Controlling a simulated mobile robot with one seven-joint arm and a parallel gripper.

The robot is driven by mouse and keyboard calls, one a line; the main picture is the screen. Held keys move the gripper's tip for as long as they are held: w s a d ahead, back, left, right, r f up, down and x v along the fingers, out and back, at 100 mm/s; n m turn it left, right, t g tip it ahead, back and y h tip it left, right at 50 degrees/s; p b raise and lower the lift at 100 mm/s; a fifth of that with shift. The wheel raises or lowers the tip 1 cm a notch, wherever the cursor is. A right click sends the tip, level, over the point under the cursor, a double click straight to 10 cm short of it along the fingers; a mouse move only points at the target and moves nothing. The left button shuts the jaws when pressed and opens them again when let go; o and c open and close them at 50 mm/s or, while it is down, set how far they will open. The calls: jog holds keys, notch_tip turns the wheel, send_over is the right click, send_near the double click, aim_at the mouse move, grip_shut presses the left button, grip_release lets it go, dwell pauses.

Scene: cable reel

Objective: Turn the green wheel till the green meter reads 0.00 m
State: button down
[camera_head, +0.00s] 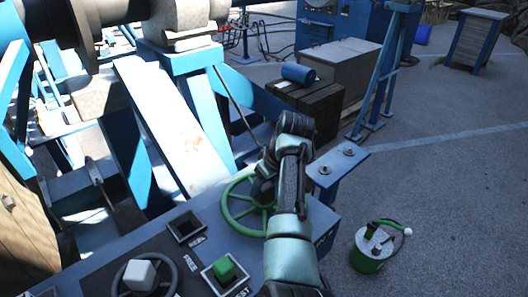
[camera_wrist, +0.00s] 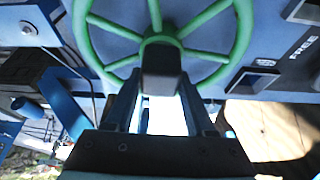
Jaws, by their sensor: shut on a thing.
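The green wheel (camera_head: 229,211) is a spoked ring on the blue control panel, partly hidden behind my arm in the head view. In the wrist view the green wheel (camera_wrist: 243,38) fills the top, with a dark block (camera_wrist: 162,72) in front of its hub. My gripper (camera_head: 262,188) reaches down to the wheel from the right. In the wrist view my gripper (camera_wrist: 162,88) has its two fingers at either side of the dark block and is shut on it at the wheel's middle. I see no green meter or reading in either view.
A green can (camera_head: 368,262) stands on the floor at right. Machinery fills the left.

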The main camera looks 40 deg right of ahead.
jog(key=shift+r, duration=0.15)
dwell(0.4)
jog(key=shift+c, duration=1.2)
grip_release()
jog(key=b+v, duration=0.3)
jog(key=v, duration=1)
